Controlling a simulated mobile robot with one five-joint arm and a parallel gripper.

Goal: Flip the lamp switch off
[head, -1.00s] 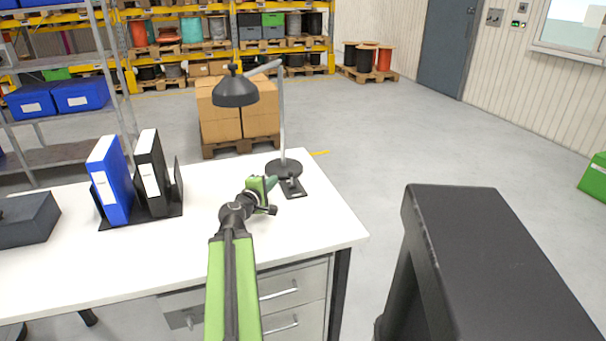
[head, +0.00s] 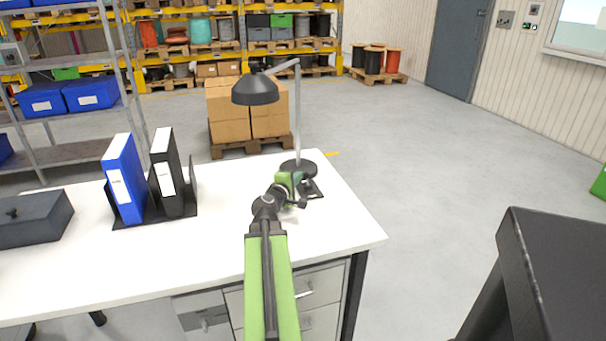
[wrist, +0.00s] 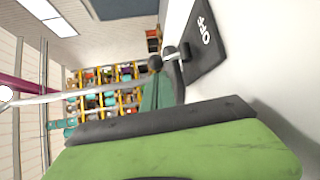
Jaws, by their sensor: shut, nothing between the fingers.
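The desk lamp has a dark shade (head: 256,91), a thin grey pole (head: 299,115) and a round black base (head: 306,163) at the desk's far right corner. A black switch plate (head: 315,194) lies just in front of the base, partly hidden by my gripper (head: 297,184). In the wrist view the plate (wrist: 209,60) shows "OFF" lettering, with a small lever ending in a dark knob (wrist: 155,62) beside it. My gripper is shut and empty, low over the desk right beside the plate. I cannot tell whether it touches the lever or whether the lamp is lit.
The white desk (head: 240,245) also holds a blue binder (head: 125,185), a black binder (head: 168,180) and a dark box (head: 35,220) to the left. Boxes on a pallet (head: 230,115) stand behind it.

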